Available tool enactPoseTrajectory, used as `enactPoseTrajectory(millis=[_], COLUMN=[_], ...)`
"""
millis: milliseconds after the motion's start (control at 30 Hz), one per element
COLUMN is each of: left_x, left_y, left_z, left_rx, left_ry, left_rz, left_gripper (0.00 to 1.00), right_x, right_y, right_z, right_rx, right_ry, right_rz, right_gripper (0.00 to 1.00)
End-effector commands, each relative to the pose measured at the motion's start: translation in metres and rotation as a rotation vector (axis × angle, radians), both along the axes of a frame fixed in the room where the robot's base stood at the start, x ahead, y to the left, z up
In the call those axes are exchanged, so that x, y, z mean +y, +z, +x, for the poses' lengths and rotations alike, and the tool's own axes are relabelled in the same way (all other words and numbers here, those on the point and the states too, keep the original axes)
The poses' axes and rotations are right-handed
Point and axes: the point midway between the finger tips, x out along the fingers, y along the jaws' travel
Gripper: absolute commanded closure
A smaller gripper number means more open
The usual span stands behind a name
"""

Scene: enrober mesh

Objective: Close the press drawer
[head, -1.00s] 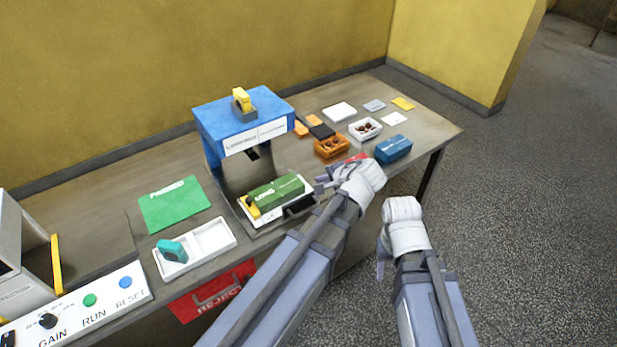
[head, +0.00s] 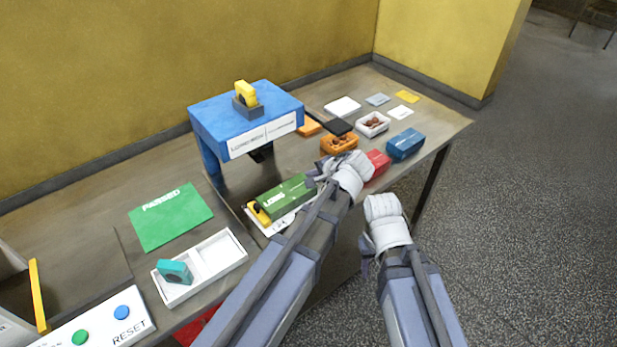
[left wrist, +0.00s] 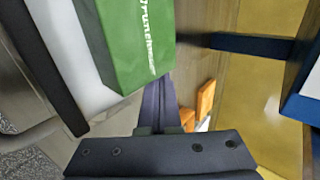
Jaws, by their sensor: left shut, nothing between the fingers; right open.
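The blue press (head: 215,115) stands on the table with a yellow-and-grey piece on top. Its drawer, a white tray (head: 282,223), sticks out in front and carries a long green box (head: 285,197) and a yellow-and-black piece (head: 259,214). My left gripper (head: 318,172) is shut and empty at the box's right end; my forearm hides part of the drawer front. The left wrist view shows the green box (left wrist: 130,45), the white tray (left wrist: 75,50) and my shut fingers (left wrist: 160,108) close beside the box; contact is unclear. My right gripper (head: 366,255) is open, low in front of the table.
A white two-part tray (head: 222,255) with a teal piece and a green mat (head: 170,215) lie left of the press. An orange bin (head: 340,144), a red box (head: 378,163) and a blue box (head: 405,144) stand to the right. The floor at right is clear.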

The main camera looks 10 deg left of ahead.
Motion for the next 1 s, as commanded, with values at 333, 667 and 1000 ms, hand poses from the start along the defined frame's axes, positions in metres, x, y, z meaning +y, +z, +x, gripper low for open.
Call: enactPoseTrajectory(millis=[333, 667, 1000], left_x=[0.003, 0.036, 0.035], left_y=[0.000, 0.000, 0.000], left_z=[0.003, 0.028, 0.027], left_rx=[0.000, 0.000, 0.000], left_ry=[0.001, 0.001, 0.000], left_rz=[0.000, -0.001, 0.000], left_gripper=[1.00, 1.00, 1.00], right_x=[0.000, 0.000, 0.000], right_y=[0.000, 0.000, 0.000], right_z=[0.000, 0.000, 0.000], right_rx=[0.000, 0.000, 0.000], right_ry=[0.000, 0.000, 0.000], right_rz=[0.000, 0.000, 0.000], right_gripper=[0.50, 0.50, 0.50])
